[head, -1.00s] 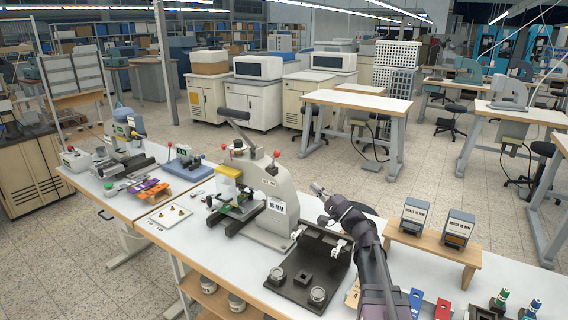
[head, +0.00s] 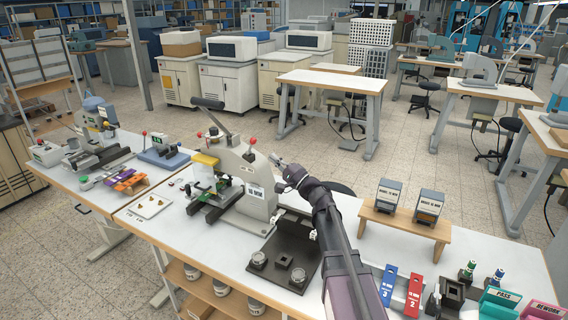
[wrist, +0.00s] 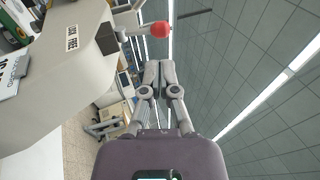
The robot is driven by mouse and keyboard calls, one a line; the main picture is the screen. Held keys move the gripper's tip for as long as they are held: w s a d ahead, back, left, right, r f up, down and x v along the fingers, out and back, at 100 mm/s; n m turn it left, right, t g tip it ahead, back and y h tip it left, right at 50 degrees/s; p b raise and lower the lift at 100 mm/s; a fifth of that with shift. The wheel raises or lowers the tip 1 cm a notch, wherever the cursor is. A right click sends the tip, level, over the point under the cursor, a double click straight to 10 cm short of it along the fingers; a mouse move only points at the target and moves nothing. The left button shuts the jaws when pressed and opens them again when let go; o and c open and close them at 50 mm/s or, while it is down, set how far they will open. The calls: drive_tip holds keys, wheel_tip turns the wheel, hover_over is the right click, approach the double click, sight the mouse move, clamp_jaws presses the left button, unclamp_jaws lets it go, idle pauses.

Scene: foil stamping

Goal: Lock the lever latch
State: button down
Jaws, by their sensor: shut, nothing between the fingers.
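The hand press (head: 258,180) stands on the white bench with a black handle raised at upper left. A red ball knob (head: 253,140) sits at its upper right; a red ball on a rod also shows in the wrist view (wrist: 160,29), ahead of my fingers. I cannot tell whether this knob belongs to the lever latch. My gripper (head: 275,158) is just right of the press head, apart from the knob in the picture. In the wrist view its fingers (wrist: 159,73) are together and empty. A black fixture (head: 288,252) with small pale clamps lies in front, partly hidden by my arm.
A wooden stand (head: 405,222) with two boxes is right of my arm. Blue and red plates (head: 414,295) and small bottles stand farther right. Several purple and orange parts (head: 130,181) lie left of the press. The press body fills the wrist view's left side.

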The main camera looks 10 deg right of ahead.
drive_tip(key=p+x, duration=0.2)
drive_tip(key=x, duration=0.4)
drive_tip(key=shift+w+d+r+p, duration=0.1)
drive_tip(key=shift+w+r+p, duration=0.05)
drive_tip(key=shift+p, duration=0.15)
idle(0.3)
